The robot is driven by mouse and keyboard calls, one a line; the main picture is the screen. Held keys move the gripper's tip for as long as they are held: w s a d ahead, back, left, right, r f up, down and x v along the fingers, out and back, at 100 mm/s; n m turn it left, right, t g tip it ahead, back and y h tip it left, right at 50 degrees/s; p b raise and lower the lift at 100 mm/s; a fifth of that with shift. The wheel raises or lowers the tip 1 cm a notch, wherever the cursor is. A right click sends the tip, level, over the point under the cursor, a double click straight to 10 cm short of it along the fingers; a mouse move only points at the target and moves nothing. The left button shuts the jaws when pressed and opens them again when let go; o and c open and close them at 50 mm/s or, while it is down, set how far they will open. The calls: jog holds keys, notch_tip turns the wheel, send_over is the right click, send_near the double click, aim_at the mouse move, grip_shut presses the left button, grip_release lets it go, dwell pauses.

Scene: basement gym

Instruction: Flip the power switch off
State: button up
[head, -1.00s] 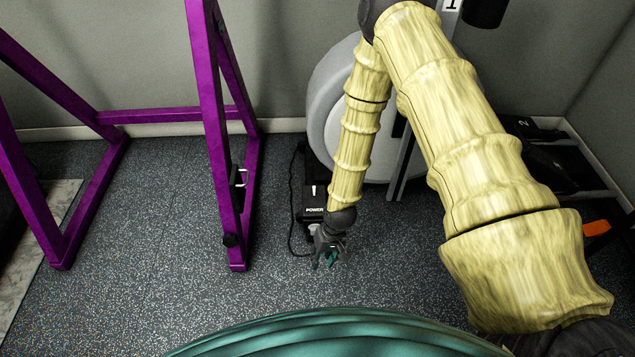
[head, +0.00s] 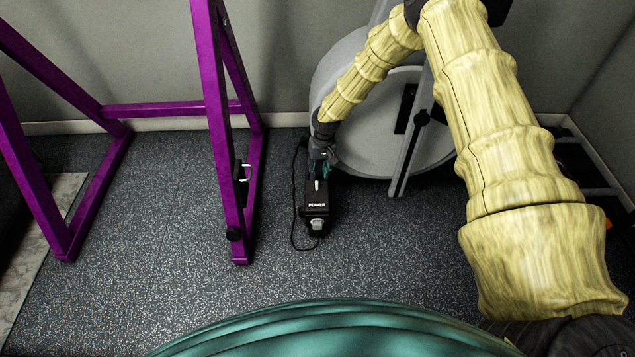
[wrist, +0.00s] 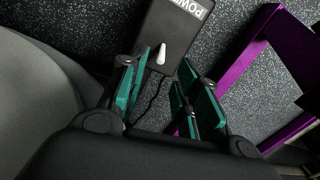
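The black power box, lettered POWER (head: 317,206), sits on the floor beside the grey round machine. Its white switch lever (head: 317,185) stands up from the top face, on the far side of the lettering. In the wrist view the box (wrist: 172,25) is at the top, and the white lever (wrist: 161,54) shows between the finger pads. My gripper (head: 319,168) is at the far end of the box, close to the lever. In the wrist view my gripper (wrist: 160,88) is open with teal pads apart and holds nothing. I cannot tell whether it touches the lever.
A purple steel rack (head: 222,130) stands left of the box, with its foot close by. The grey round machine (head: 385,130) is just right of my gripper. A black cord (head: 294,205) runs along the box's left side. Floor in front is clear.

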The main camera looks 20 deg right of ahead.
aim_at(317, 182)
jog(key=shift+a+f+b, duration=0.15)
jog(key=shift+f+b, duration=0.2)
jog(key=shift+f, duration=1.1)
jog(key=shift+a+f+b, duration=0.15)
jog(key=shift+f+b, duration=0.2)
jog(key=shift+f, duration=1.1)
jog(key=shift+c, duration=0.5)
grip_shut()
